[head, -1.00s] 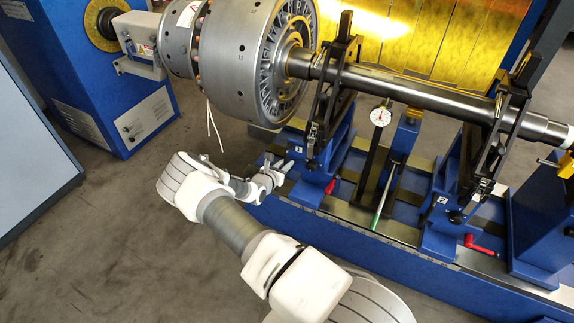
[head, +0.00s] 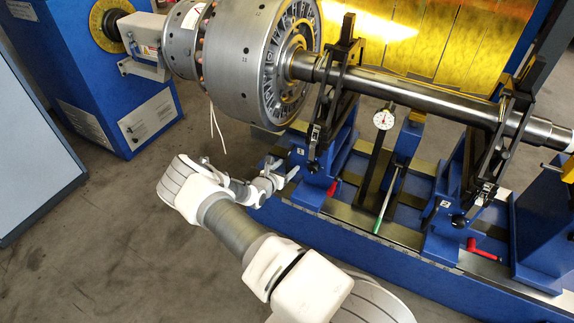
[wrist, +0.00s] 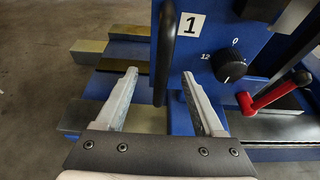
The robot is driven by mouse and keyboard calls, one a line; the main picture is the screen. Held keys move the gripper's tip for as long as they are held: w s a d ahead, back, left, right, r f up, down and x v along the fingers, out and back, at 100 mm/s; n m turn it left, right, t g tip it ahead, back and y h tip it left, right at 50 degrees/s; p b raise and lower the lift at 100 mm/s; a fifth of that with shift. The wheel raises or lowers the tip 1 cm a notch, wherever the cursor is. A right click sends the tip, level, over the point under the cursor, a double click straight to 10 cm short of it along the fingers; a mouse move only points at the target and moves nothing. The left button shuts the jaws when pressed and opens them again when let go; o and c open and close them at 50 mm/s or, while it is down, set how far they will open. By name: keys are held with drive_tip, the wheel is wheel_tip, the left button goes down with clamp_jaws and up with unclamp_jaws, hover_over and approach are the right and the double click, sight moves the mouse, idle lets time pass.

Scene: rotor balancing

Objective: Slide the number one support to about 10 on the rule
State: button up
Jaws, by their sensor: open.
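The number one support (head: 338,140) is a blue stand under the shaft, just right of the rotor drum. In the wrist view its blue face (wrist: 222,35) carries a "1" label, a black knob (wrist: 228,65) and a red lever (wrist: 272,90) at right. A black upright handle (wrist: 166,45) stands at the face's left edge. My gripper (wrist: 159,74) is open, its two fingers on either side of the handle's lower part in the picture; I see no clear contact. In the head view my gripper (head: 283,172) is at the support's left side. I cannot make out rule markings.
The rotor drum (head: 245,65) and its shaft (head: 420,95) lie above the supports. A dial gauge (head: 384,119) stands between this support and the number two support (head: 455,200). A green-handled rod (head: 379,224) is also there. Open floor (head: 110,235) lies at left.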

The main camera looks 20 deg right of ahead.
drive_tip(key=s+a+p, duration=0.2)
drive_tip(key=s+a, duration=0.2)
drive_tip(key=a, duration=0.1)
idle(0.4)
drive_tip(key=shift+w, duration=0.1)
idle(0.3)
drive_tip(key=s+r+m+g+y, duration=0.1)
drive_tip(key=s+r+m+g, duration=0.35)
drive_tip(key=r+m, duration=0.75)
drive_tip(key=s+r+m+g+y, duration=0.1)
drive_tip(key=s+r+m+g, duration=0.3)
drive_tip(key=r, duration=1.4)
drive_tip(key=s+a+r+m+t+y, duration=0.2)
drive_tip(key=s+a+r+m+y, duration=0.15)
drive_tip(key=s+r, duration=0.35)
drive_tip(key=s+a+r+m+t+y, duration=0.25)
drive_tip(key=s+a+r, duration=0.2)
drive_tip(key=s, duration=0.55)
drive_tip(key=s+a+r+m+t+y, duration=0.1)
drive_tip(key=s+a+r+m+y, duration=0.3)
drive_tip(key=s, duration=0.4)
wheel_tip(320, 180, up, 25)
drive_tip(key=h+p, duration=0.1)
drive_tip(key=p, duration=2.3)
drive_tip(key=shift+a, duration=0.25)
